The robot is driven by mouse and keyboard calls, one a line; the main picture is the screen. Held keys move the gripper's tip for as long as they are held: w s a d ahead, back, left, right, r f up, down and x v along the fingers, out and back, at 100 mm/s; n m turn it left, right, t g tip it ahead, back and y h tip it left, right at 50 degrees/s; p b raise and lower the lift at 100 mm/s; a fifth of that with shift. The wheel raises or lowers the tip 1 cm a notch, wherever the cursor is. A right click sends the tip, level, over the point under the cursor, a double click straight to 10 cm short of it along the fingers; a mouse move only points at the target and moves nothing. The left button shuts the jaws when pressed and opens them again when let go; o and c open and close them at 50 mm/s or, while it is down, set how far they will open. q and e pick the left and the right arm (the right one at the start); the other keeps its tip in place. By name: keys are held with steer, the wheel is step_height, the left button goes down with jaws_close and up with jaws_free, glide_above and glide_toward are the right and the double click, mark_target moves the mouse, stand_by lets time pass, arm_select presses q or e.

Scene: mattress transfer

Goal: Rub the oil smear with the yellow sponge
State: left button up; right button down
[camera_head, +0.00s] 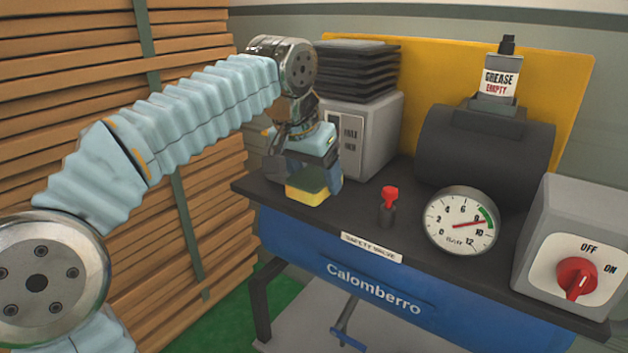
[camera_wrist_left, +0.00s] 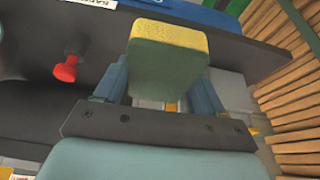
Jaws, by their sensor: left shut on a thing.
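The yellow sponge (camera_head: 307,191) has a green layer on one side. My left gripper (camera_head: 308,178) is shut on it and holds it over the left end of the dark compressor top (camera_head: 357,205). In the left wrist view the sponge (camera_wrist_left: 166,62) sits between the two blue-grey fingers of the left gripper (camera_wrist_left: 157,88), its yellow layer at the upper edge. Whether the sponge touches the surface I cannot tell. I cannot make out an oil smear in either view. My right gripper is not in view.
A red-capped safety valve (camera_head: 389,205) stands right of the sponge, with a pressure gauge (camera_head: 460,221) beyond it. A grey box (camera_head: 372,136) is behind the gripper. A switch box (camera_head: 577,250) is at the right. Stacked planks (camera_head: 205,150) stand at the left.

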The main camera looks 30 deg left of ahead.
arm_select(q)
steer(key=shift+r, duration=0.5)
steer(key=shift+r, duration=0.1)
steer(key=shift+r, duration=1.45)
